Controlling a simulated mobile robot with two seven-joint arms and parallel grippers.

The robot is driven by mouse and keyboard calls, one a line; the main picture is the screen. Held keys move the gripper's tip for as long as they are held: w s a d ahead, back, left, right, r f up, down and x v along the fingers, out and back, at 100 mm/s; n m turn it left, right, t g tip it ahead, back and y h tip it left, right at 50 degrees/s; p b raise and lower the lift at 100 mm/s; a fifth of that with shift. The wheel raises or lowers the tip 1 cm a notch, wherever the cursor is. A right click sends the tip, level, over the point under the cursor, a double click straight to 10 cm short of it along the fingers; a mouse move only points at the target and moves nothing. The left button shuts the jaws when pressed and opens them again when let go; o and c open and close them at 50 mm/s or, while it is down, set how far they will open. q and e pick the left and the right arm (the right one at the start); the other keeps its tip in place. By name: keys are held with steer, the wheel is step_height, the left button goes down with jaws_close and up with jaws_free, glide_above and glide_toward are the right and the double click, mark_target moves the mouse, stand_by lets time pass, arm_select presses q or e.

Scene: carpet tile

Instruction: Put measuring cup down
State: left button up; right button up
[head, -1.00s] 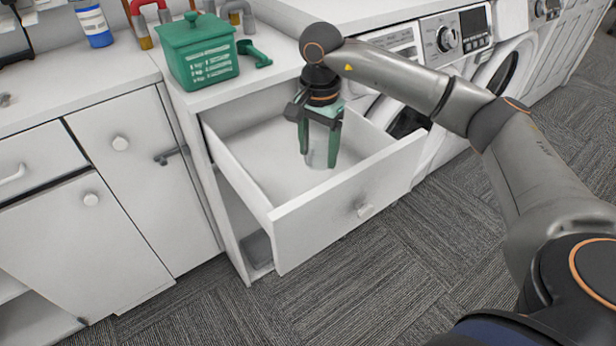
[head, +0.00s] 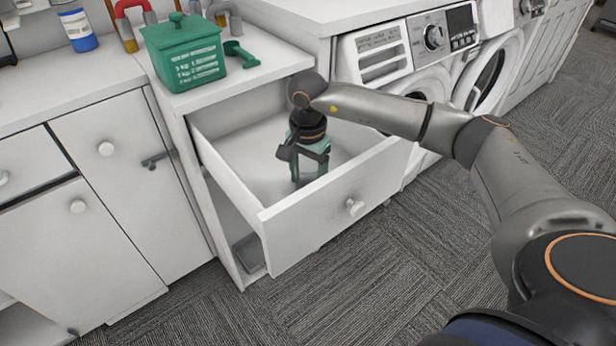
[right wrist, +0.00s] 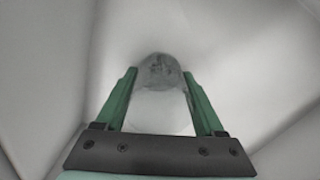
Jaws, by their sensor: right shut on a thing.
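The measuring cup (right wrist: 160,108) is clear and shows between the green fingers in the right wrist view, with a greyish far end. In the head view it is mostly hidden by my right gripper (head: 309,178), which is down inside the open white drawer (head: 262,165). In the right wrist view my right gripper (right wrist: 160,98) is shut on the cup, one finger on each side. The drawer floor is close beyond it; whether the cup touches the floor I cannot tell. My left gripper is not in view.
The drawer's front panel (head: 330,205) and side walls surround the gripper. A green lidded box (head: 185,55) and a green scoop (head: 240,54) stand on the counter above. Washing machines (head: 440,80) are at the right. The drawer looks otherwise empty.

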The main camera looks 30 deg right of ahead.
steer(key=o, duration=1.3)
step_height(320, 180, up, 12)
steer(key=shift+r+p, duration=0.2)
steer(key=shift+p, duration=0.7)
